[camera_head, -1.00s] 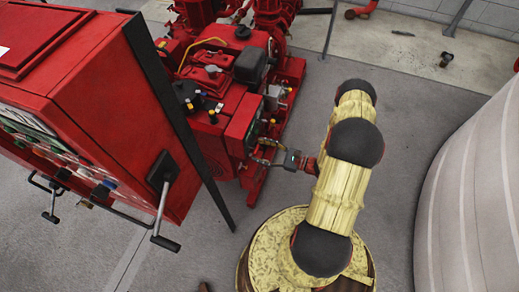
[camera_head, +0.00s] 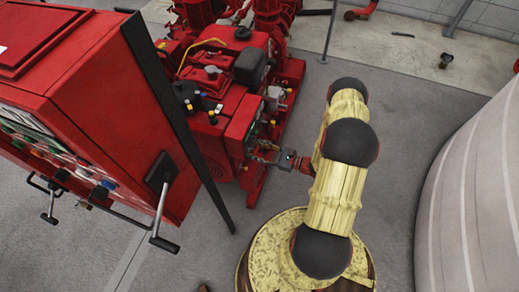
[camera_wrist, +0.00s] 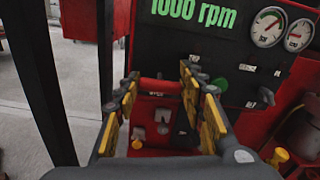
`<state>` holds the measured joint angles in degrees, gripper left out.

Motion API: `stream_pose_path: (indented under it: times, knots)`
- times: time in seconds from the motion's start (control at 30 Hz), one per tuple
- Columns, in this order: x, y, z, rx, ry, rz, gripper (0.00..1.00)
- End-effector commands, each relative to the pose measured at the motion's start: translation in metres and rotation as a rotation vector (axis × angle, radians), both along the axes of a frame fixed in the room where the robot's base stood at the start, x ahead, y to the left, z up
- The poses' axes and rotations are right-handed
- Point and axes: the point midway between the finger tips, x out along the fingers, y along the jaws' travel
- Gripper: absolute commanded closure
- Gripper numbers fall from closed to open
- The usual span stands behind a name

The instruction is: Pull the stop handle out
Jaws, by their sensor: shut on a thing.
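The stop handle appears to be the red bar (camera_wrist: 160,87) in the wrist view, lying crosswise between my fingertips in front of a dark and red engine panel (camera_wrist: 215,55). My gripper (camera_wrist: 160,77) has yellow finger pads and is shut on this bar. In the head view my gripper (camera_head: 284,160) is at the right side of the red pump engine (camera_head: 217,105). The handle itself is too small to make out there. How far it stands out from the panel cannot be told.
The panel shows a green "1000 rpm" text (camera_wrist: 195,12) and gauges (camera_wrist: 268,27). A black post (camera_wrist: 38,75) stands close at the left. A red cabinet (camera_head: 110,95) with a lever (camera_head: 163,215) stands left. A pale rounded tank (camera_head: 475,200) is at right.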

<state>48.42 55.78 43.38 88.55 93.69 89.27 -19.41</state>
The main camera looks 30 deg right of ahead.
Motion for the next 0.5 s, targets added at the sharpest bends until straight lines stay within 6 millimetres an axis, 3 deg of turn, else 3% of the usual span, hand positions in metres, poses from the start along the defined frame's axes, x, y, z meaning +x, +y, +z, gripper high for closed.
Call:
stream_pose_path:
  times: [0.5]
  knots:
    - [0.001,-0.0016,0.0006,-0.002,-0.002,-0.002,0.98]
